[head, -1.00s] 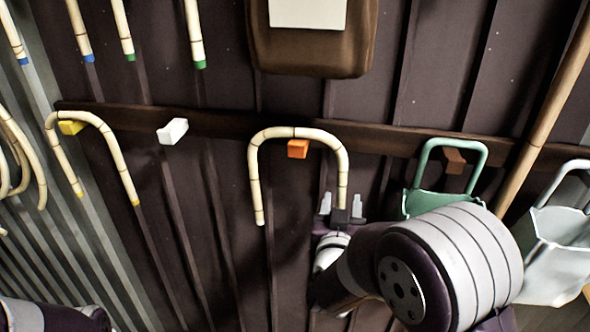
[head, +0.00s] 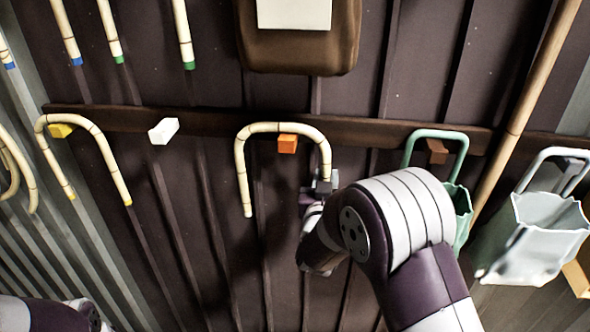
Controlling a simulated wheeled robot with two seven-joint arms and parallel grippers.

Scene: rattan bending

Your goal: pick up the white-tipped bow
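The white-tipped bow (head: 241,178) is a cane bent into an upside-down U. It hangs over the orange peg (head: 287,144) on the dark wall rail. Its left leg hangs free and ends in a white tip. My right gripper (head: 322,184) is at the lower end of its right leg, with that leg's tip hidden at the fingers. I cannot tell whether the fingers have closed on it. My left gripper is out of view; only part of my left arm shows at the bottom left.
A yellow-tipped bow (head: 106,157) hangs on the yellow peg (head: 61,131). The white peg (head: 163,131) is empty. A green container (head: 459,212) hangs close to my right arm, and a pale container (head: 532,232) is farther right. A brown bag (head: 298,52) hangs above.

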